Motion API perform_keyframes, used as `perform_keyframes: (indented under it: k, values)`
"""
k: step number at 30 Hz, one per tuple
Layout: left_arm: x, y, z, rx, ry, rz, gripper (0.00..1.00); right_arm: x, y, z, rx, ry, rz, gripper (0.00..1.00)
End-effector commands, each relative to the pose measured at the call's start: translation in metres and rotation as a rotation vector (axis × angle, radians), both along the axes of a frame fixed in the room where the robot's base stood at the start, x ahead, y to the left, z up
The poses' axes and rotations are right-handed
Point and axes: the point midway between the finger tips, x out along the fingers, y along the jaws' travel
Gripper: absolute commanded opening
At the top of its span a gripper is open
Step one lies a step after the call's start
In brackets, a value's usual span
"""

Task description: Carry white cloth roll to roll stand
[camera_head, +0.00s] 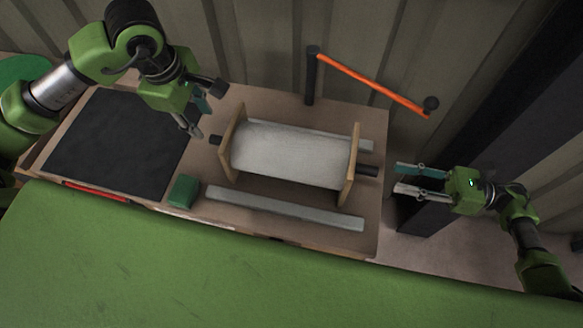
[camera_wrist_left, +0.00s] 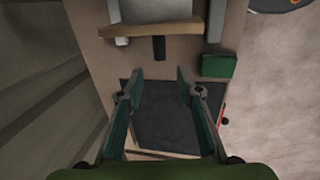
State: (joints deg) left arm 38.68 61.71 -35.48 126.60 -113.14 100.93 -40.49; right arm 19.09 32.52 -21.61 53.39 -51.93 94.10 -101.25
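The white cloth roll (camera_head: 290,153) lies horizontally between two wooden end plates, the left one (camera_head: 233,142) and the right one (camera_head: 352,164), on the table. A dark shaft end (camera_head: 215,140) sticks out at the left and another (camera_head: 368,171) at the right. My left gripper (camera_head: 202,119) is open and empty, just above and left of the left shaft end. In the left wrist view the roll (camera_wrist_left: 153,10) and the shaft end (camera_wrist_left: 158,48) lie beyond the open fingers (camera_wrist_left: 160,82). My right gripper (camera_head: 396,179) is open and empty, right of the right shaft end. I cannot identify a separate roll stand.
A grey bar (camera_head: 285,207) lies in front of the roll and another (camera_head: 365,145) behind it. A green block (camera_head: 183,191) and a black mat (camera_head: 115,145) are at the left.

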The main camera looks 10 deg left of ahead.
Motion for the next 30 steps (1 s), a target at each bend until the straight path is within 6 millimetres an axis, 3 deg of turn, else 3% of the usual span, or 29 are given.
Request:
perform_keyframes:
  k: [3, 9, 30]
  values:
    - [0.000, 0.000, 0.000, 0.000, 0.000, 0.000, 0.33, 0.001, -0.022, 0.000, -0.001, 0.001, -0.003, 0.34]
    - [0.000, 0.000, 0.000, 0.000, 0.000, 0.000, 0.33, 0.000, -0.038, 0.000, 0.001, 0.000, 0.000, 0.34]
    - [0.000, 0.000, 0.000, 0.000, 0.000, 0.000, 0.33, 0.000, -0.040, 0.000, 0.001, 0.001, 0.001, 0.34]
